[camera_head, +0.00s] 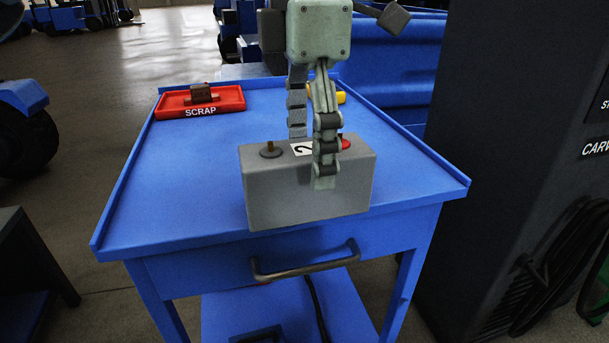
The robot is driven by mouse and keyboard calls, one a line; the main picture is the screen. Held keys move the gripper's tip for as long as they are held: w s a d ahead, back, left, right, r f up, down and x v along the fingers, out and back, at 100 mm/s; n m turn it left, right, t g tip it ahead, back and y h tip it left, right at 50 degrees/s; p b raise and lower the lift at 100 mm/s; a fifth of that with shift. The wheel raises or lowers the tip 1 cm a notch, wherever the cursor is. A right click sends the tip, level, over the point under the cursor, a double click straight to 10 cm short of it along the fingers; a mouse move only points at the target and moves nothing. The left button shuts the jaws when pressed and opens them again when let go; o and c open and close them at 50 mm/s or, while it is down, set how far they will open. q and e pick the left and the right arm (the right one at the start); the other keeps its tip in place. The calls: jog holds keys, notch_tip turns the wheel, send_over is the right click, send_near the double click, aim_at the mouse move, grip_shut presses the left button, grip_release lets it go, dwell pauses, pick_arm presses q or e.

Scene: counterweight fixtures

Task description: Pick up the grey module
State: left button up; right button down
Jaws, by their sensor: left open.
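The grey module (275,197) is a box standing on the blue cart top near its front edge. A dark peg, a white label with a 2 and a red button show on its upper face. My left gripper (310,160), pale green with dark finger joints, points down over the module with its fingers apart. The nearer finger passes in front of the module's front face, and the other reaches down behind its top. Part of the label and button is hidden by the fingers. I cannot tell whether they touch the module. My right gripper is out of view.
The blue cart (190,170) has raised side rims and a front drawer handle (305,262). A red SCRAP tray (171,105) holding a brown block (202,93) sits at the back left. A yellow item (341,95) is partly hidden behind the gripper. A dark cabinet (485,150) stands at right.

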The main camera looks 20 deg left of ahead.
aim_at(306, 181)
pick_arm(q)
jog(key=f, duration=0.5)
jog(key=shift+w+a+f, duration=0.15)
jog(key=shift+a, duration=0.1)
jog(key=shift+c, duration=0.3)
grip_shut()
jog(key=shift+r, duration=0.2)
